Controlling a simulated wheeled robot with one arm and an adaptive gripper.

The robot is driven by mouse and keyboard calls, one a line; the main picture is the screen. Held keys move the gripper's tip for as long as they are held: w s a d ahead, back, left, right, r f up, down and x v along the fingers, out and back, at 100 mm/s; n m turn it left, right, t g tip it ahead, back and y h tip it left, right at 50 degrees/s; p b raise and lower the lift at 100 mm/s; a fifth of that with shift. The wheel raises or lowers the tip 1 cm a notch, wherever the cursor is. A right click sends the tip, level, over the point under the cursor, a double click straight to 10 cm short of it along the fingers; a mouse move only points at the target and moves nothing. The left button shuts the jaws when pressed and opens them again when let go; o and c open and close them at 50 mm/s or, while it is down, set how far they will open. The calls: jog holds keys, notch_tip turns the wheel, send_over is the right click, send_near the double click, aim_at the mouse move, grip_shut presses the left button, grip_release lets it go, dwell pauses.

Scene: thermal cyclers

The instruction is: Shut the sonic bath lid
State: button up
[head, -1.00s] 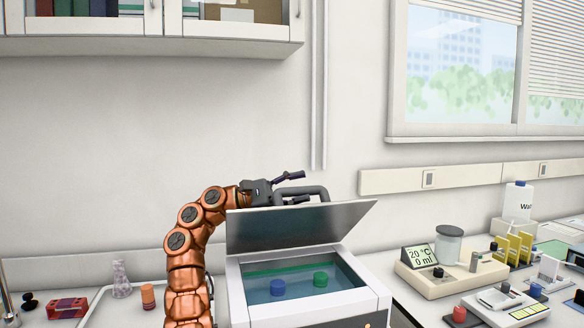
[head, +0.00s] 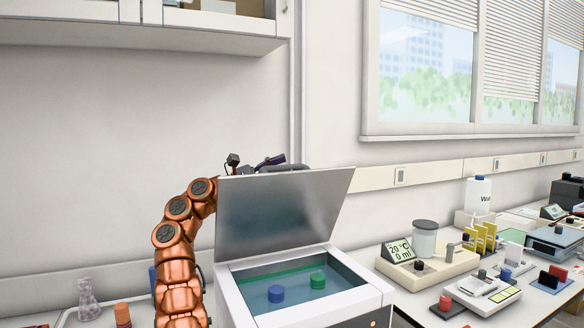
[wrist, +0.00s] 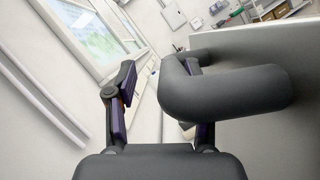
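The sonic bath (head: 345,306) is a white box with a blue-tinted basin that holds a blue and a green round piece. Its grey lid (head: 280,215) stands raised at the back edge, close to upright. The lid's dark handle (wrist: 225,85) is a thick loop on the lid's far face; in the head view only a bit shows above the top edge. My gripper (wrist: 160,105) is behind the lid, with its fingers apart. One bar of the handle lies between them, with a gap to the left finger; part of the right finger is hidden behind the handle.
A balance (head: 483,292) and a dosing unit with a jar (head: 425,239) stand on the bench to the right. A glass flask (head: 88,299) and an orange bottle (head: 122,314) stand at left. A wall cabinet (head: 200,28) hangs above.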

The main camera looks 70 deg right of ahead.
jog(key=shift+w, duration=0.2)
jog(key=p+v, duration=0.4)
jog(key=v, duration=0.9)
jog(key=shift+w+f+p, duration=0.2)
jog(key=shift+w+p, duration=0.05)
jog(key=shift+p, duration=0.1)
dwell(1.1)
jog(key=shift+a, duration=0.1)
